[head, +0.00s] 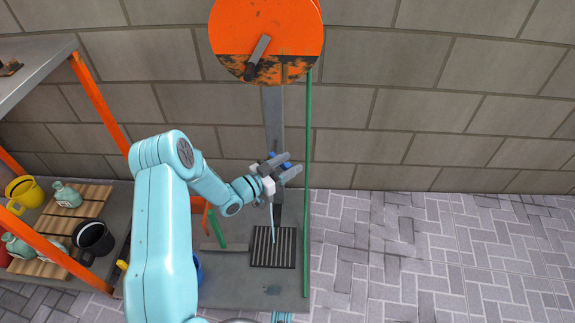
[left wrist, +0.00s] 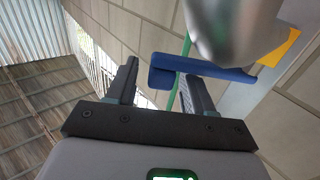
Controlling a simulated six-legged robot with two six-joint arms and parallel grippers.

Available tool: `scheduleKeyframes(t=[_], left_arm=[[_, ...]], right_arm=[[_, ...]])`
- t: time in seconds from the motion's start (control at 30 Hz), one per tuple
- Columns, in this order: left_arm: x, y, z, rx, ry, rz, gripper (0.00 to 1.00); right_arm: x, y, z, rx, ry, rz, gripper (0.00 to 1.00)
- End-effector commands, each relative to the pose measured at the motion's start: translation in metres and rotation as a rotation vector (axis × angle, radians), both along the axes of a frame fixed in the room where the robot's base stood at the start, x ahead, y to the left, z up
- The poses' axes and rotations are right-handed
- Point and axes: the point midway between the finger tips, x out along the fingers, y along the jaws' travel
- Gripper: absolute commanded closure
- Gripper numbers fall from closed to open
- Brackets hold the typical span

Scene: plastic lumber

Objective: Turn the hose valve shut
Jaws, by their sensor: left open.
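The hose valve's blue handle (head: 284,157) shows in the head view at the grey post, partly covered by my left gripper (head: 290,164). In the left wrist view the blue handle (left wrist: 215,67) lies roughly crosswise at the fingertips. Its left end shows in the gap between the fingers of my left gripper (left wrist: 157,78), and the rest runs past the right finger. The jaws are open; I cannot tell whether a finger touches the handle. A rounded silver metal part (left wrist: 235,30) is close to the camera. My right gripper is out of view.
A dark grate (head: 272,248) lies below. An orange-framed shelf (head: 97,97) with pots stands at the left. The paving at the right is clear.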

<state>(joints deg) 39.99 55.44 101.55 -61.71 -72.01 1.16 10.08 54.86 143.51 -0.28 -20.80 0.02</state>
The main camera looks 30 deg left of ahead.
Motion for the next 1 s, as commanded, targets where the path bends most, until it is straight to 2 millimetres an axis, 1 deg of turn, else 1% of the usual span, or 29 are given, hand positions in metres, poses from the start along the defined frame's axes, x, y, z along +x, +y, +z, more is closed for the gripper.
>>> scheduleKeyframes(t=[0.03, 0.07, 0.1, 0.17, 0.2, 0.23, 0.47, 0.67, 0.87, 1.0], left_arm=[[0.000, -0.001, 0.000, 0.000, 0.000, 0.000, 0.48], [0.000, -0.001, 0.000, 0.000, 0.000, 0.000, 0.51], [0.000, -0.001, 0.000, 0.000, 0.000, -0.001, 0.64], [0.000, -0.001, 0.000, 0.000, 0.000, -0.001, 0.84], [0.000, -0.001, 0.000, 0.000, 0.000, -0.001, 0.97], [0.000, -0.001, 0.000, 0.000, 0.000, -0.001, 1.00], [0.001, -0.001, 0.000, -0.001, 0.001, 0.007, 1.00], [0.006, -0.004, -0.001, -0.002, 0.002, 0.071, 1.00], [0.018, -0.007, -0.003, -0.002, 0.002, 0.209, 1.00], [0.028, -0.008, -0.004, 0.000, 0.001, 0.334, 1.00]], right_arm=[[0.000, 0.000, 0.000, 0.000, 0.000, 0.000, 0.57], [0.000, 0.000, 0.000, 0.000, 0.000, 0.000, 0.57], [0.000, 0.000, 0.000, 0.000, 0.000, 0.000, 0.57], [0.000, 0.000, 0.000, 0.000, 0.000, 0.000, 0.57], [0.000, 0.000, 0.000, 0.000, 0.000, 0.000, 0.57], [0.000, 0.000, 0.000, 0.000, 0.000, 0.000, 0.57], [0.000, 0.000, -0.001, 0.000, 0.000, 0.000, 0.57], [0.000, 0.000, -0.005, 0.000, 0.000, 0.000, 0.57], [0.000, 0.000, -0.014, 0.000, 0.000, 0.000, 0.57], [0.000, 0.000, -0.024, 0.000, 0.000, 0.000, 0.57]])
